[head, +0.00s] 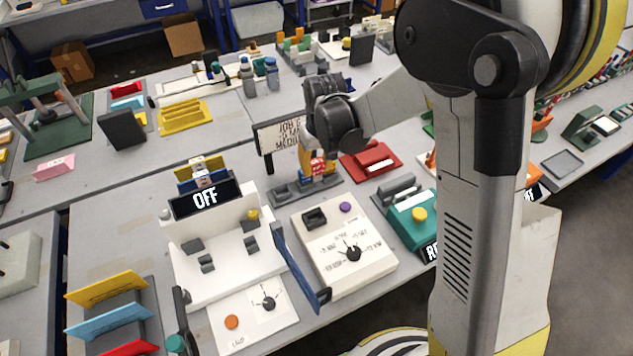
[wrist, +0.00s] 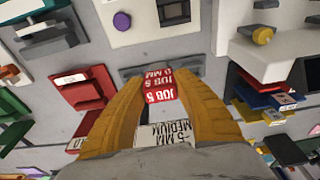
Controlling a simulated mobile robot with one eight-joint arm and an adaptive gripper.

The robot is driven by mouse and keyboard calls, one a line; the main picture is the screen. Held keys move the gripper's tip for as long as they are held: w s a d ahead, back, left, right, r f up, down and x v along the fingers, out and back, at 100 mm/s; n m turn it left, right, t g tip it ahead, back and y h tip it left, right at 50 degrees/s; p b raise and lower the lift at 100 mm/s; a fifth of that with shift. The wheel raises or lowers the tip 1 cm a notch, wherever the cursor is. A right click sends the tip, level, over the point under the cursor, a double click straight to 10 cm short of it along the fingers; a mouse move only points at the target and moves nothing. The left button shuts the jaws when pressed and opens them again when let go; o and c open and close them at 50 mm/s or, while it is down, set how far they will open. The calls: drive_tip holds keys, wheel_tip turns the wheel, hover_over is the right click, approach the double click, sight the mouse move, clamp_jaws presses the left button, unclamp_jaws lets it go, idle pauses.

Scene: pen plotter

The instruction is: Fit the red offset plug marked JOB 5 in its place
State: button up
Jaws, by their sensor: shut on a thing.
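The red plug (wrist: 160,84) carries white print reading JOB 5 and sits between the two orange fingers of my gripper (wrist: 172,92) in the wrist view. The gripper is shut on it. Just beyond the plug lies a grey holder (wrist: 133,72), which also shows in the head view (head: 288,194) below my gripper (head: 314,168). The plug overlaps the holder in the wrist view; I cannot tell whether they touch. A sign (head: 278,139) beside the gripper reads JOB 5, 5 MM, MEDIUM; it shows partly in the wrist view (wrist: 165,134).
A white box with a dial (head: 345,255) stands in front of the holder. A white machine with an OFF display (head: 205,198) is at left, and a red block (head: 370,160) at right. A green device (head: 412,222) stands further right. Bare tabletop (head: 120,220) lies at left.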

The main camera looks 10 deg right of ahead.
drive_tip(key=s+a+r+p, duration=0.2)
drive_tip(key=s+r+p, duration=0.15)
drive_tip(key=s, duration=0.35)
drive_tip(key=shift+s+f+b, duration=0.2)
drive_tip(key=shift+f+b, duration=1)
drive_tip(key=shift+f, duration=0.25)
drive_tip(key=shift+s+f+b, duration=0.15)
drive_tip(key=shift+f+b, duration=1.05)
drive_tip(key=shift+f, duration=0.25)
drive_tip(key=shift+s+f+b, duration=0.2)
drive_tip(key=shift+f+b, duration=1)
drive_tip(key=shift+f, duration=0.25)
drive_tip(key=shift+f+b, duration=0.15)
drive_tip(key=shift+b, duration=0.15)
drive_tip(key=shift+f+b, duration=0.3)
drive_tip(key=shift+f, duration=0.05)
drive_tip(key=shift+f+b, duration=1.2)
drive_tip(key=o, duration=1.2)
